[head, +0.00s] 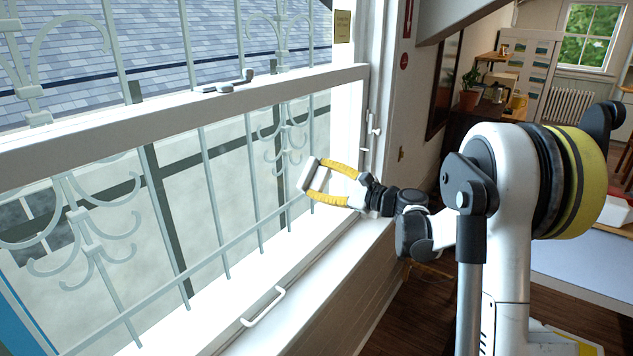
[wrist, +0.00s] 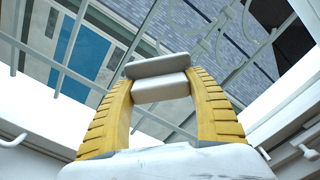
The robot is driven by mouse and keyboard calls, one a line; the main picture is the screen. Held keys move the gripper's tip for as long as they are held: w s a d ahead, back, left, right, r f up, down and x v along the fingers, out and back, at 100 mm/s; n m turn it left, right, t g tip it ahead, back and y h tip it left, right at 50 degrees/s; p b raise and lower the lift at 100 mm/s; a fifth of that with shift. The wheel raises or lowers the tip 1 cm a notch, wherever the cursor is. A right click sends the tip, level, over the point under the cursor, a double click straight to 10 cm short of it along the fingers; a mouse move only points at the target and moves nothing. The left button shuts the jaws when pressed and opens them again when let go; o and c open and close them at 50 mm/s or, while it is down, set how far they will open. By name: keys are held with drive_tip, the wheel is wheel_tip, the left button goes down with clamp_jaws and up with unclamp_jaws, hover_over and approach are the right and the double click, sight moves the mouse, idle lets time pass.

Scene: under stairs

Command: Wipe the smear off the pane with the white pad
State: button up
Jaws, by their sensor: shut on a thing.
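My gripper (head: 309,182) has ribbed yellow fingers and is shut on the white pad (head: 306,174). In the wrist view the pad (wrist: 160,88) sits between the fingertips (wrist: 160,90), with a pale slab shape just beyond it; I cannot tell whether that is part of the pad or a reflection. The pane (head: 235,190) is the clear glass of the lower window sash, left of my gripper. The pad is held close to the pane, but I cannot tell whether it touches. I cannot make out the smear in either view.
The white sash rail (head: 180,105) crosses above my gripper. A white handle (head: 263,306) sticks up from the bottom rail, and the right window jamb (head: 375,95) stands close behind. Pale metal bars (head: 205,180) run beyond the glass. A potted plant (head: 470,92) stands far back.

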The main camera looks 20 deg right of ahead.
drive_tip(key=shift+v, duration=3)
drive_tip(key=shift+s, duration=0.1)
drive_tip(key=shift+v, duration=1.45)
